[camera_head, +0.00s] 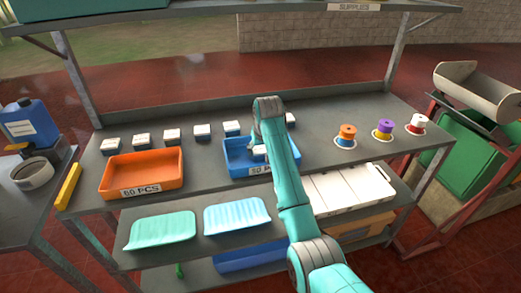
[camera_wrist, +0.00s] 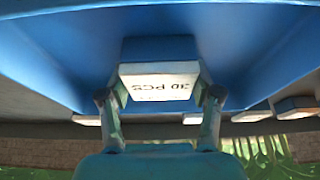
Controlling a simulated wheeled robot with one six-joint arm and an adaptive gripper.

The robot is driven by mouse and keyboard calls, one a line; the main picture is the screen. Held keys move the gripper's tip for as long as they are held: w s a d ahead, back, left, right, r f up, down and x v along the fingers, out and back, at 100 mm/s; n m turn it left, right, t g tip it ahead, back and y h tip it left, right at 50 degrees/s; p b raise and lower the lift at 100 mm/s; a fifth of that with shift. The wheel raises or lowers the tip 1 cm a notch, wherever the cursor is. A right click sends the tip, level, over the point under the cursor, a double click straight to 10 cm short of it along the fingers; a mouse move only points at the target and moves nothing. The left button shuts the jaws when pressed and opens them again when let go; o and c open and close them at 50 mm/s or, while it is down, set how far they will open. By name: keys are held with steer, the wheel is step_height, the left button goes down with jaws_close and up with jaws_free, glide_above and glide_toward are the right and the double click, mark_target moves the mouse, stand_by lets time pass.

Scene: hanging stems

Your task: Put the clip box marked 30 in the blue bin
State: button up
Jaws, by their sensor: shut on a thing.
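My gripper (camera_wrist: 159,96) is shut on a white-faced clip box (camera_wrist: 158,86), one finger on each side. The label on this box seems to read 30 PCS. In the head view the held clip box (camera_head: 259,150) shows over or inside the blue bin, partly hidden by my arm. In the wrist view the blue bin's wall (camera_wrist: 250,50) surrounds the box. I cannot tell whether the box touches the floor of the bin.
An orange bin (camera_head: 139,177) stands to the left. Several clip boxes, one of them here (camera_head: 171,134), stand in a row behind the bins. Trays lie on the shelf below.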

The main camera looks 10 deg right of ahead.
steer(key=o, duration=1.3)
steer(key=shift+f, duration=0.1)
steer(key=shift+c, duration=0.2)
steer(key=v, duration=1.2)
